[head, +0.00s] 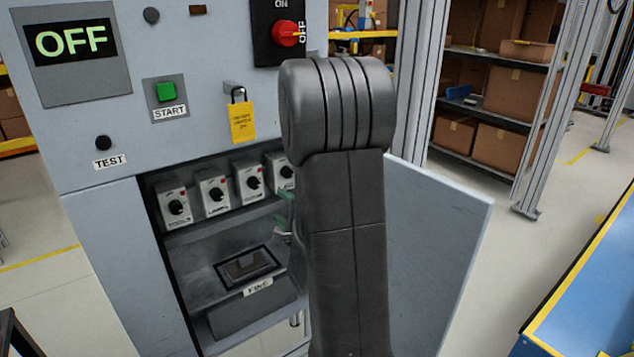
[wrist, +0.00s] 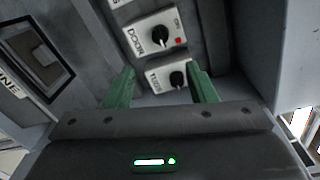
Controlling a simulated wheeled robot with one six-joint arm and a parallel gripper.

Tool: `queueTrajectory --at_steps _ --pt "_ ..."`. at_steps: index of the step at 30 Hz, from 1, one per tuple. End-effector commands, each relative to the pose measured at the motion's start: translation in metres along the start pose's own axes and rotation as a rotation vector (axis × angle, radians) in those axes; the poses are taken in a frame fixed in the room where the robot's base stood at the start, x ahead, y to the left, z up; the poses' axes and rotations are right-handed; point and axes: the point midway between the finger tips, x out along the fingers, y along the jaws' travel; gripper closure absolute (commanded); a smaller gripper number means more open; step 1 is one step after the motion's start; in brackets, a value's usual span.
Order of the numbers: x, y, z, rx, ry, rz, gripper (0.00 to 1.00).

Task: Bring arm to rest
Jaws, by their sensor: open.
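My gripper (wrist: 161,74) is open, its two green fingers apart with nothing between them. In the wrist view it faces a row of switch boxes, with one black knob (wrist: 178,79) showing between the fingers; I cannot tell how far off it is. In the head view my dark arm stands upright in front of the cabinet (head: 100,230). It hides most of the gripper; only a bit of green finger (head: 284,222) shows at its left edge, by the cabinet's open compartment.
Several knob switches (head: 213,196) line the compartment above a framed panel (head: 248,266). The open cabinet door (head: 440,240) stands right of my arm. The display (head: 70,40) reads OFF. A blue table (head: 590,300) is right.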

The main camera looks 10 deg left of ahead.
Motion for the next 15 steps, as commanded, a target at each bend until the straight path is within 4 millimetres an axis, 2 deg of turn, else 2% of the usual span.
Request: queueTrajectory --at_steps 4,8,15 --pt "0.004 0.0 0.0 0.0 -0.001 0.001 0.49" --pt "0.018 0.001 0.001 -0.001 -0.003 0.0 0.49" --pt "0.064 0.001 0.0 -0.001 -0.003 -0.001 0.49"
